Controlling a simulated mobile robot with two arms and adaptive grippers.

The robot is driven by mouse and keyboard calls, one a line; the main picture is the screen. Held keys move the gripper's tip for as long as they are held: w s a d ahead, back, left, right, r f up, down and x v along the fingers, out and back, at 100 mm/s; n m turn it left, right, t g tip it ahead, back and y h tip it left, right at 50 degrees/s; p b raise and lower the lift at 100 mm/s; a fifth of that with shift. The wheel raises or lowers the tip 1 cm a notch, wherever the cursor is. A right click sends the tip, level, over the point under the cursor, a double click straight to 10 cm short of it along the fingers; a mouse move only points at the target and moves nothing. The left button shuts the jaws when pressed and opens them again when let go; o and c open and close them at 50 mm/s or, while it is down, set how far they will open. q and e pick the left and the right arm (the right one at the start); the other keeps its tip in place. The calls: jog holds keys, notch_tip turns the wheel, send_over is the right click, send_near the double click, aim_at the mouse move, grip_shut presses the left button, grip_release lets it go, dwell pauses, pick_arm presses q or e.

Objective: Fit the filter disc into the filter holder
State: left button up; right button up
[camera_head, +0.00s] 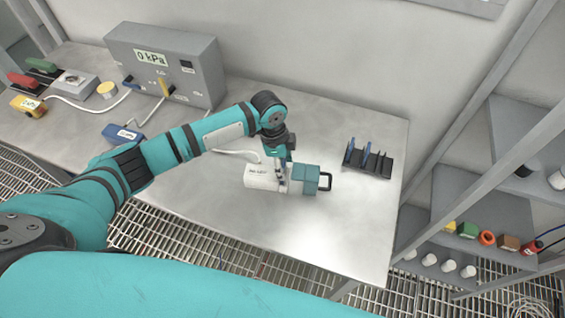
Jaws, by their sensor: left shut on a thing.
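My left gripper (282,178) points down over the table, shut on a small pale thing between its fingertips that appears to be the filter disc; the fingers hide most of it. It is right between a white labelled cylinder (258,180) on its left and a teal block (305,178) with a black handle on its right. These two lie in line and look like the filter holder. I cannot tell whether the disc is inside or just above it. My right gripper is not in view.
A black slotted rack (368,160) stands to the right on the steel table (340,230). A grey pressure box (165,62) reading 0 kPa, cables and coloured connectors fill the back left. Shelves (480,205) with small parts stand beyond the right edge. The table's front right is clear.

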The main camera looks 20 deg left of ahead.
pick_arm(q)
jog(key=shift+f+b, duration=0.7)
jog(key=shift+f, duration=0.7)
jog(key=o, duration=1.1)
notch_tip(320, 180, up, 12)
jog(key=a, duration=0.1)
jog(key=shift+s+a, duration=0.15)
jog(key=shift+a, duration=0.25)
jog(key=shift+f, duration=0.15)
